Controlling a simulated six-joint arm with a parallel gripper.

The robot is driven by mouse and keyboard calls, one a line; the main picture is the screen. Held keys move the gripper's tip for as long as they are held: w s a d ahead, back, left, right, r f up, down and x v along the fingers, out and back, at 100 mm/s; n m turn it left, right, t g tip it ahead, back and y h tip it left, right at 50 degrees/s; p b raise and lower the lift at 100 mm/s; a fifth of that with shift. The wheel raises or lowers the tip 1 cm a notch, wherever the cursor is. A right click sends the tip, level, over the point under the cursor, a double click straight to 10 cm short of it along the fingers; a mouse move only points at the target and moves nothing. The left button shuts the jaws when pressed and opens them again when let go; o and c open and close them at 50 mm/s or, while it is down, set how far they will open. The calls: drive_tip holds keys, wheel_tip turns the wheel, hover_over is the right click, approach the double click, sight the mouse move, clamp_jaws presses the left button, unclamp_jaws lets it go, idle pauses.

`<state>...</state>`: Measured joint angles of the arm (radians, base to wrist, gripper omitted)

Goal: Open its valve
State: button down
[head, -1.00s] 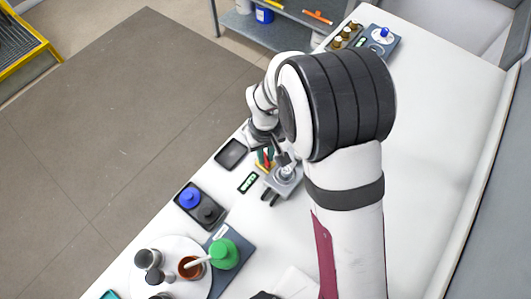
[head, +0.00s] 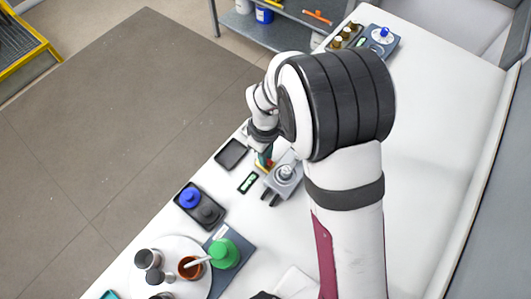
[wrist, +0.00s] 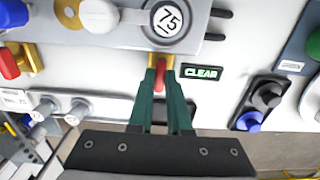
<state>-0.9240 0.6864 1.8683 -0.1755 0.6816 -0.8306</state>
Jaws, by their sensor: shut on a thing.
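A grey unit (head: 287,182) stands on the white bench, left of my arm. In the wrist view its edge (wrist: 110,40) runs along the top, with a round dial (wrist: 167,20) marked 75. A red valve handle (wrist: 160,76) with a brass-coloured fitting (wrist: 159,58) sits at the edge of the unit. My gripper (wrist: 161,70) has its two green fingers shut on this red handle, one on each side. In the head view my gripper (head: 264,162) is at the unit's left corner, partly hidden by my arm.
A CLEAR sign (wrist: 201,72) lies beside the handle. Another red valve handle (wrist: 8,64) shows at the left of the wrist view. A black tray (head: 232,154) and a tray with blue and black knobs (head: 200,208) lie nearby.

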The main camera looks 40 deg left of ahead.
idle(0.4)
drive_tip(key=c, duration=1.1)
unclamp_jaws()
drive_tip(key=shift+c, duration=0.2)
wheel_tip(320, 180, up, 16)
